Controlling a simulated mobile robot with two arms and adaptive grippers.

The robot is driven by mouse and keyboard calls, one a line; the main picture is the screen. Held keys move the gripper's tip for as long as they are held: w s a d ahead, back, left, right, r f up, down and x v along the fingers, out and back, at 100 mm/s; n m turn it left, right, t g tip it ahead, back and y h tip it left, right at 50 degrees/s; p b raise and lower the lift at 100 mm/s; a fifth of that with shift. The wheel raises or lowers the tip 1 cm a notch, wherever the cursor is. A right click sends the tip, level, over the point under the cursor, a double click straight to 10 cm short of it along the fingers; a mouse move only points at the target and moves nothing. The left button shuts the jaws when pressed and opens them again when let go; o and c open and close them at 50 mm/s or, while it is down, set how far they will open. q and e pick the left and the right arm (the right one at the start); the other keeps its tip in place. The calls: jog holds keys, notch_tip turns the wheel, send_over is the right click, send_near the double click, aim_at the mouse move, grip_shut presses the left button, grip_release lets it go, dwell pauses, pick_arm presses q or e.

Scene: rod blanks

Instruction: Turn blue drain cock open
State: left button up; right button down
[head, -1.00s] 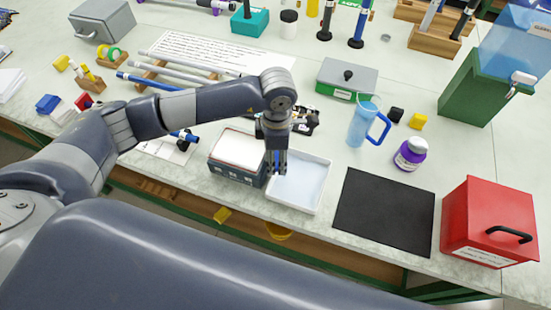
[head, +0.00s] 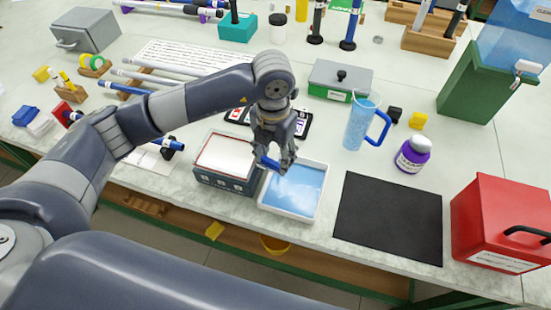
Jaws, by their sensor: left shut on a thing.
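The blue drain cock (head: 267,163) shows as a short blue handle at the right side of a dark grey box (head: 222,181) with a white top. My left gripper (head: 276,165) points down at this side and is shut on the blue cock, with its fingers partly hiding it. The cock's handle lies roughly sideways. A white tray (head: 291,213) stands against the box on the right, below the gripper, and its inside is blue like water. My right gripper is not in view.
A black mat (head: 388,215) and a red box (head: 500,222) lie to the right. A blue pitcher (head: 361,122), a purple jar (head: 413,154) and a grey-green box (head: 342,78) stand behind the tray. The table's front edge is close to the tray.

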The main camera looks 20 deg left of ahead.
aim_at(273, 161)
pick_arm(q)
jog(key=shift+s+a+f+n+b, duration=0.15)
jog(key=shift+s+n+b, duration=0.15)
jog(key=shift+n, duration=0.4)
jog(key=shift+s+a+f+n+b, duration=0.15)
jog(key=shift+n+b, duration=0.15)
jog(key=shift+n, duration=0.4)
jog(key=shift+d+r, duration=0.1)
jog(key=shift+d, duration=0.05)
jog(key=o, duration=1.1)
jog(key=shift+c, duration=0.2)
jog(key=shift+r, duration=0.15)
jog(key=shift+w, duration=0.15)
jog(key=shift+r, duration=0.3)
notch_tip(273, 161, up, 7)
jog(key=shift+r, duration=0.2)
jog(key=shift+c, duration=0.5)
